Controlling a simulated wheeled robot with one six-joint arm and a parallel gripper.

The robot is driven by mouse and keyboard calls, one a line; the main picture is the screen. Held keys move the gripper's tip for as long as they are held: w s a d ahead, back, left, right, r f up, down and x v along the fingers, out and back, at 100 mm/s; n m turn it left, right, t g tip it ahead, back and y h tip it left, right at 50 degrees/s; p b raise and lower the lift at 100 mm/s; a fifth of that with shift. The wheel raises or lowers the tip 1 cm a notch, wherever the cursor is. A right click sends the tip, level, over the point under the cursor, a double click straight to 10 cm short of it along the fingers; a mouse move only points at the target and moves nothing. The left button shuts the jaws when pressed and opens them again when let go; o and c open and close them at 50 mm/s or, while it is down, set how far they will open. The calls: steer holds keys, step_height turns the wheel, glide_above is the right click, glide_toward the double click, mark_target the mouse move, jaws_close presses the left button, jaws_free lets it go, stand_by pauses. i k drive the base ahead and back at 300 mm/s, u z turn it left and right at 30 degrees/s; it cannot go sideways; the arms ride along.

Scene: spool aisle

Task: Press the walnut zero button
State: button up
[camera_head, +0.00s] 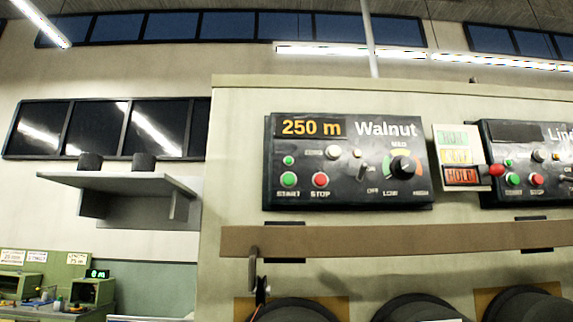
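The Walnut panel (347,190) is a dark box on the beige machine front, right of centre. Its display (311,127) reads 250 m in orange. A cream round button (333,152) sits below the display, with a small label on its left that is too blurred to read. Below it are a green START button (288,179) and a red STOP button (320,180). A small toggle (362,172) and a black dial (403,167) are to the right. My gripper is not in view.
A second panel (510,195), its name cut off, stands at the right edge. Between the panels is a status sign (460,177) with HOLD lit red. A brown rail (400,238) runs below the panels, above dark spools (420,308). A grey shelf (120,184) is at left.

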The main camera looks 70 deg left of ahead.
mark_target(334, 152)
steer(key=u, duration=2)
steer(key=k, duration=0.5)
steer(key=i, duration=0.5)
